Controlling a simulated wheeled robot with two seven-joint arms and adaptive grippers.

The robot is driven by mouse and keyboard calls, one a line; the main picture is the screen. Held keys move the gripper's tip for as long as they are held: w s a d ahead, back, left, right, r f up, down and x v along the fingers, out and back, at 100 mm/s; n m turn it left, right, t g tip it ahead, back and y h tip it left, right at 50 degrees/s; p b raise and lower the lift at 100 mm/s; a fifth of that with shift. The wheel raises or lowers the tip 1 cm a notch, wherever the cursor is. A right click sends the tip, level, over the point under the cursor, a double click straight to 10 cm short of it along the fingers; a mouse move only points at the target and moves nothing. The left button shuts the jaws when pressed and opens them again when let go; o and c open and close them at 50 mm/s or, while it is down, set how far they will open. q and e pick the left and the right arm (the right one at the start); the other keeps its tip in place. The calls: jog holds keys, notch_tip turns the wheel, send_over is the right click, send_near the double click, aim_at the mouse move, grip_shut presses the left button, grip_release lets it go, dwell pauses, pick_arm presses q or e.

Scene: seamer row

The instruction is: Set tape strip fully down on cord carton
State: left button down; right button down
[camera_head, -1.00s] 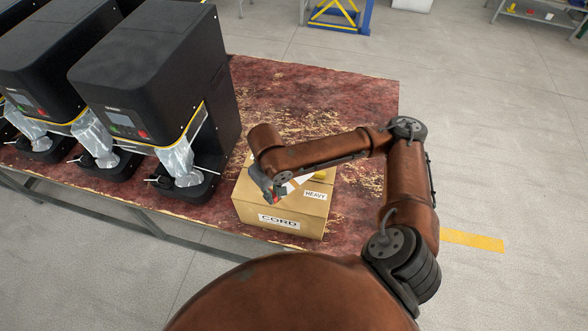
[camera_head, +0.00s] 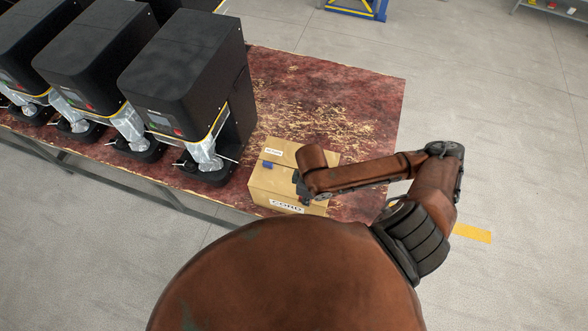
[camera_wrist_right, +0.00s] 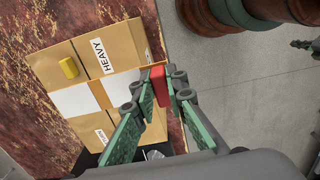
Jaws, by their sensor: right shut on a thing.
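The cord carton (camera_head: 265,184) is a tan box marked CORD at the table's front edge; its top shows in the right wrist view (camera_wrist_right: 106,45). My right gripper (camera_wrist_right: 163,88) is shut on a red piece (camera_wrist_right: 158,86) at the strip's right end, by the carton's edge. In the head view my right gripper (camera_head: 300,186) is at the carton's right part, mostly hidden by my arm. Whether the strip lies flat is unclear. My left gripper is out of view.
Black seamers (camera_head: 185,75) stand in a row to the left. The worn red table (camera_head: 330,100) is clear behind the carton.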

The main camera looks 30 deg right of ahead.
jog(key=w+f+b, duration=0.1)
jog(key=b, duration=0.1)
jog(key=w+b, duration=0.2)
jog(key=b, duration=0.1)
jog(key=w+f+b, duration=0.1)
jog(key=b, duration=0.1)
jog(key=shift+w+d+f+b, duration=0.2)
jog(key=shift+d+f+b, duration=0.1)
jog(key=shift+b, duration=0.05)
jog(key=w+f, duration=0.2)
jog(key=w+f+p, duration=0.1)
jog(key=w+f, duration=0.1)
jog(key=w, duration=0.1)
jog(key=w+d+f+p, duration=0.1)
jog(key=w+f, duration=0.1)
jog(key=w, duration=0.1)
jog(key=shift+d, duration=0.1)
jog(key=shift+w+f, duration=0.4)
jog(key=shift+f, duration=0.05)
jog(key=f+p, duration=0.1)
jog(key=f, duration=0.2)
jog(key=shift+w+d+f, duration=0.1)
jog(key=shift+w+f, duration=0.1)
jog(key=shift+f, duration=0.1)
